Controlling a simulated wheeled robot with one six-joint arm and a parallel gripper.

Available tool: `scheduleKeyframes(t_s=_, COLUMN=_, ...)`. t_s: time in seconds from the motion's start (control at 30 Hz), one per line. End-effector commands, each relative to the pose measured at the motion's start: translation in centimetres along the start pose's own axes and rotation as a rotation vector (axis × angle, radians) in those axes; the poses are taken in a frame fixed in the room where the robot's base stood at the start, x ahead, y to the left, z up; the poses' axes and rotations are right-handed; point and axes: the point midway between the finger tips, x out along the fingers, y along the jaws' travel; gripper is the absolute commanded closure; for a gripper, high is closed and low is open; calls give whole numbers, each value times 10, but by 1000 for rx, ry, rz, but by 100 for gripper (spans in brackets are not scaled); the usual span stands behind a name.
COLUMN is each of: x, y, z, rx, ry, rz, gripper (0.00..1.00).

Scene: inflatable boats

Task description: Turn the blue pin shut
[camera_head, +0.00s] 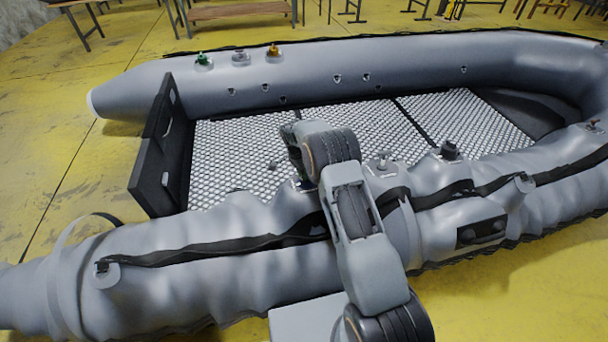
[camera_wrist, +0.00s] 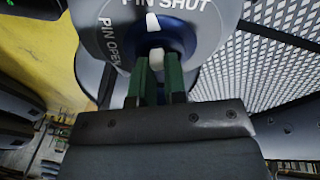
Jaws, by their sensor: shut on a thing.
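In the wrist view, a round blue-grey valve plate (camera_wrist: 205,30) carries the words "PIN SHUT" at the top and "PIN OPEN" at the left. A pale pin end (camera_wrist: 156,57) stands at its middle, and a white mark sits just above it, below the "PIN SHUT" lettering. My gripper (camera_wrist: 158,72) has its two green fingers closed on the pin, one on each side. The fingers hide the pin's lower part, so its exact turn is unclear. In the head view, my arm hides the pin and most of the gripper above the boat's near tube (camera_head: 200,230).
The grey inflatable boat has a dark transom (camera_head: 150,160) and a patterned floor (camera_head: 235,150). Green-capped (camera_head: 203,58) and orange-capped (camera_head: 273,50) valves sit on the far tube. A grey valve (camera_head: 382,163) and a dark knob (camera_head: 449,150) stand right of my arm.

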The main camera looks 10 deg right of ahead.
Motion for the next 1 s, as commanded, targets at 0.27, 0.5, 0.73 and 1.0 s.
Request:
scheduleKeyframes(t_s=0.27, x=0, y=-2, z=1, rx=179, ry=-1, rz=36, gripper=100)
scheduleKeyframes(t_s=0.5, x=0, y=-3, z=1, rx=271, ry=-1, rz=54, gripper=100)
scheduleKeyframes(t_s=0.73, x=0, y=-3, z=1, rx=307, ry=-1, rz=61, gripper=100)
scheduleKeyframes(t_s=1.0, x=0, y=-3, z=0, rx=313, ry=-1, rz=62, gripper=100)
